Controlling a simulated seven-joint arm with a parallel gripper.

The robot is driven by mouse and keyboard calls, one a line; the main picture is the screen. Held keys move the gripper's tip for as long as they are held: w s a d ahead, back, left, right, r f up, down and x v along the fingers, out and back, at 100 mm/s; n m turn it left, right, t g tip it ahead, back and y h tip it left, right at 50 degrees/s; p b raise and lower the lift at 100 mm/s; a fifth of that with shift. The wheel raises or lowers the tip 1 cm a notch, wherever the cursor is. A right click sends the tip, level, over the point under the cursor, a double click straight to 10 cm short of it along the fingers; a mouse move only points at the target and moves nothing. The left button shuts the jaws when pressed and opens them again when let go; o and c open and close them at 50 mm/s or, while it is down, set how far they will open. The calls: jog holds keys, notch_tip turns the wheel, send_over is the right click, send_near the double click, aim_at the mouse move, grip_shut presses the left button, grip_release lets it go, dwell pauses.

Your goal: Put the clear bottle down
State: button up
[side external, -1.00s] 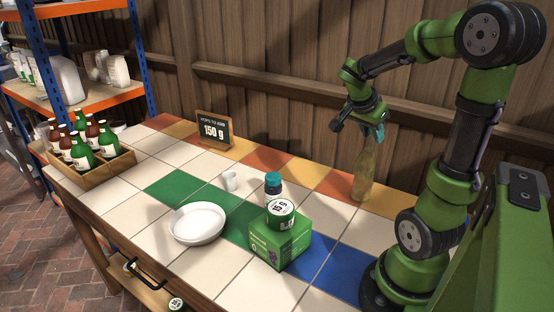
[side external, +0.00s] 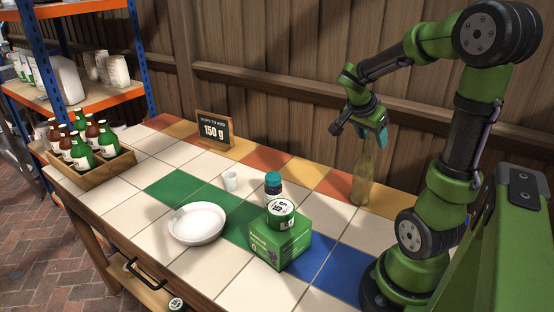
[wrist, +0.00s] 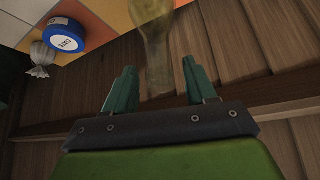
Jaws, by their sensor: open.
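The clear bottle (side external: 363,180), see-through with a yellow-green tint, stands close to upright. Its base appears to rest on the tiles at the back right of the counter, beside my arm. My gripper (side external: 372,138) is at the bottle's neck, with its teal fingers apart. In the wrist view, the bottle (wrist: 156,48) reaches from the top edge down to between the tips of my open gripper (wrist: 160,80). A gap shows on both sides of the neck. The far finger is partly hidden in the side view.
A green box (side external: 280,243) with a round tin, a dark jar (side external: 273,187), a white bowl (side external: 197,223) and a small cup (side external: 230,180) stand mid-counter. A sign (side external: 214,129) and bottle crate (side external: 97,176) are further left. The wrist view shows a blue-rimmed tub (wrist: 65,34) and small sack (wrist: 42,56).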

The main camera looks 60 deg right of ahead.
jog(key=v, duration=1.2)
jog(key=w+a+f+n+t+y, duration=0.1)
jog(key=a+n+t+y, duration=0.3)
jog(key=a+n, duration=0.4)
jog(key=w+a+f+n+t+y, duration=0.1)
jog(key=a+f+n+t+y, duration=0.2)
jog(key=a+n, duration=0.6)
jog(key=a+t+y, duration=0.1)
jog(key=a+t, duration=0.1)
jog(key=a, duration=0.5)
jog(key=shift+w+f, duration=0.3)
jog(key=shift+f, duration=0.05)
